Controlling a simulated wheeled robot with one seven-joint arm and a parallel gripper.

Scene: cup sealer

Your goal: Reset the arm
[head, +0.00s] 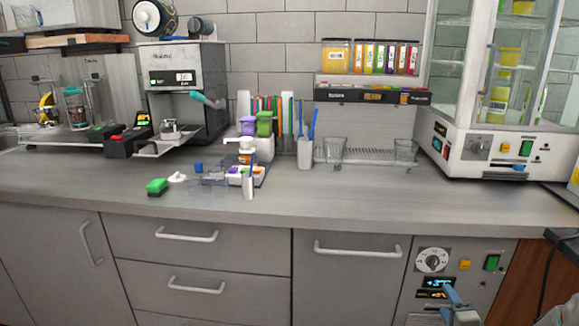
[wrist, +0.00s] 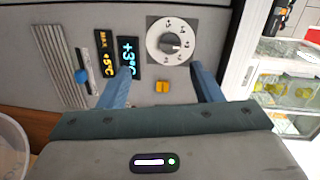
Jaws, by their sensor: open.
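My gripper (head: 452,302) is low at the bottom right of the head view, in front of the grey control panel (head: 482,262) below the counter. In the wrist view my gripper (wrist: 160,76) shows two blue fingers spread apart with nothing between them. The panel's round white dial (wrist: 172,40), a display reading +3°C (wrist: 128,52) and an orange button (wrist: 162,87) lie beyond the fingers. I cannot tell whether a fingertip touches the panel. Most of my arm is out of view in the head view.
The grey counter (head: 400,205) has clear room at its front right. A grey machine with a display (head: 172,78) stands at the back left. A glass-doored cabinet (head: 478,140) stands at the right. Drawer handles (head: 358,250) stick out below the counter.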

